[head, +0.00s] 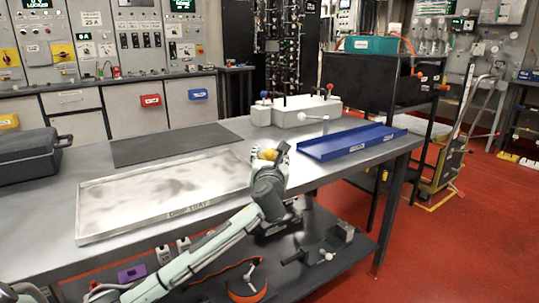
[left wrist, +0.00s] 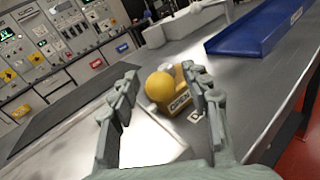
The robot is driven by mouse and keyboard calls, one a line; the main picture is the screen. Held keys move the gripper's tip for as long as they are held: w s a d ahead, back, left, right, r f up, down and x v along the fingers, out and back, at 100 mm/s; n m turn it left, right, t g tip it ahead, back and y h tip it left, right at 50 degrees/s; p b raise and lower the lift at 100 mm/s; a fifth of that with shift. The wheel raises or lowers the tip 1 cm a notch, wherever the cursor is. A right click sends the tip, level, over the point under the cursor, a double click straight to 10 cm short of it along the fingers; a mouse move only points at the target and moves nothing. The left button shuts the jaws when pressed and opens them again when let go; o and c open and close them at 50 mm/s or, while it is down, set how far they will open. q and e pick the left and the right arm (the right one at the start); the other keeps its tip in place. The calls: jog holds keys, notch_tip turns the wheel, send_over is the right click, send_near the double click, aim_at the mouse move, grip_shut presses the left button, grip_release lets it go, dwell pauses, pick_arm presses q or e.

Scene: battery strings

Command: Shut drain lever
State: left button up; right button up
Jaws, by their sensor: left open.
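A yellow ball knob (left wrist: 159,86) stands at an ochre block (left wrist: 180,102) with a small label that I cannot read for sure; I take this for the drain lever. In the head view the knob (head: 268,154) shows just behind my left gripper (head: 277,158), by the drip tray's right end. In the left wrist view my left gripper (left wrist: 160,80) is open, one finger on each side of the knob and block. I cannot tell whether a finger touches them. The lever's arm and its angle are hidden. My right gripper is not in view.
The shallow drip tray (head: 128,183) lies left on the grey bench, with a dark mat (head: 175,144) behind it. A blue tray (head: 350,142) lies to the right. A white block with levers (head: 297,111) stands behind. A black case (head: 30,155) sits far left.

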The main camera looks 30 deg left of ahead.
pick_arm(q)
grip_shut()
